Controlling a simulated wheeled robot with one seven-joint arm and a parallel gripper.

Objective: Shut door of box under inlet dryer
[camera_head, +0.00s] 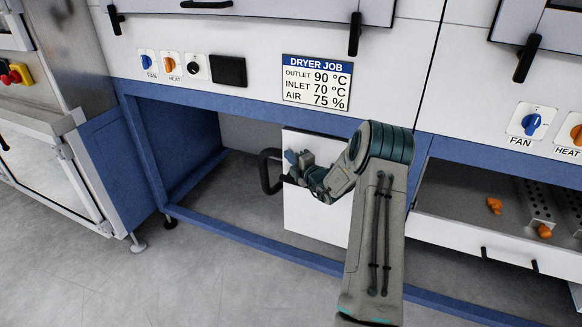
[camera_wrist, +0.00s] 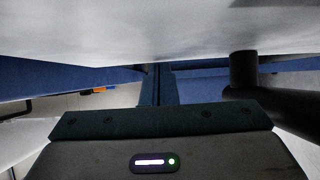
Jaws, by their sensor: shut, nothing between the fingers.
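A white door panel (camera_head: 312,220) stands under the dryer with the job sign, inside the blue frame. A black bar handle (camera_head: 267,172) juts out past the panel's left edge. How far the door is open cannot be told, as my arm covers its right part. My gripper (camera_head: 291,168) is at the panel's upper left, close to the handle. In the wrist view my gripper's fingers (camera_wrist: 157,85) are together and empty. A white surface (camera_wrist: 130,30) fills the top there, with the dark handle (camera_wrist: 243,70) right of the fingers; contact cannot be told.
The blue frame's lower rail (camera_head: 240,245) runs in front of the opening. Left of the handle the space under the dryer is empty. At right, an open white drawer (camera_head: 470,230) holds orange pieces (camera_head: 494,205). A steel cabinet (camera_head: 50,170) stands at left.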

